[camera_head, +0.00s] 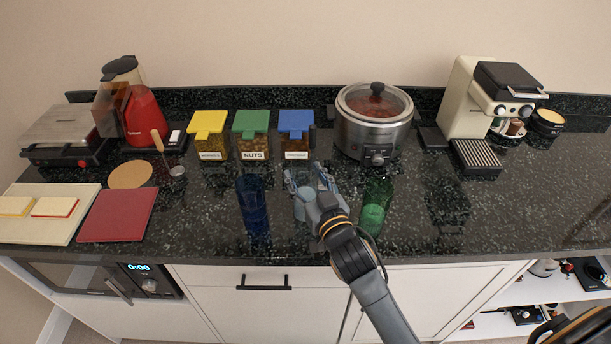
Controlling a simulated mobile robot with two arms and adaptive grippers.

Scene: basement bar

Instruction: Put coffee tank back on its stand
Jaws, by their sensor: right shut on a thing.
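My right gripper (306,184) is over the front middle of the dark counter, between a blue glass (252,210) and a green glass (375,207). It is shut on a pale bluish thing (304,203), mostly hidden by the fingers; I cannot tell exactly what it is. A cream espresso machine (460,98) stands at the back right. A red appliance (141,117) with a brownish see-through part (110,110) stands at the back left. My left gripper is not in view.
A slow cooker (356,134) stands behind and right of my gripper. Jars with yellow (208,122), green (251,121) and blue (297,120) lids stand behind it. A red board (117,215) lies at left. The right front counter is mostly clear.

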